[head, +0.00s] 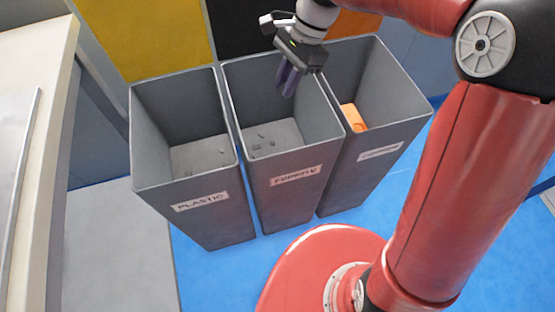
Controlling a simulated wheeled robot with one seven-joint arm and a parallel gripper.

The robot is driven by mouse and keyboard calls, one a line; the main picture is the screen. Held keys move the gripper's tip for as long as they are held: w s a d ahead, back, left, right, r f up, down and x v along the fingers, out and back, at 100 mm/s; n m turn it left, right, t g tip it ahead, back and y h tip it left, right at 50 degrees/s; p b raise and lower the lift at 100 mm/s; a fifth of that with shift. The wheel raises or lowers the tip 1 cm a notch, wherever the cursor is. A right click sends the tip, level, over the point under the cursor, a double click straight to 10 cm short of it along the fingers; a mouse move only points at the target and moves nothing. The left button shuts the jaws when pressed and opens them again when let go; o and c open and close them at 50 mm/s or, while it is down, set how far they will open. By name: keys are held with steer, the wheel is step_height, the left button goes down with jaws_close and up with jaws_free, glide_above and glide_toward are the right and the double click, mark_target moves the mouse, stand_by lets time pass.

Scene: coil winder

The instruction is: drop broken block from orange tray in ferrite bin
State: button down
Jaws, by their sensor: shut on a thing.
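The ferrite bin (285,205) is the middle of three tall grey bins, with a white label on its front. Several small dark pieces (262,137) lie on its floor. My gripper (287,88) points down over the open top of this bin, towards its back right. Its purple fingers are close together and shut on the broken block, which is hard to make out between them. The orange tray is not clearly in view.
The plastic bin (205,215) stands left of the ferrite bin, with small bits inside. A third labelled bin (375,165) stands right, with an orange object (353,117) inside. A pale worktop (30,60) edges the far left. Coloured panels stand behind the bins.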

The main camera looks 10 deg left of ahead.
steer(key=shift+f+b, duration=0.35)
steer(key=shift+f, duration=0.5)
steer(key=c, duration=1.2)
jaws_free()
steer(key=v, duration=0.8)
steer(key=shift+p, duration=0.45)
steer(key=shift+d, duration=0.1)
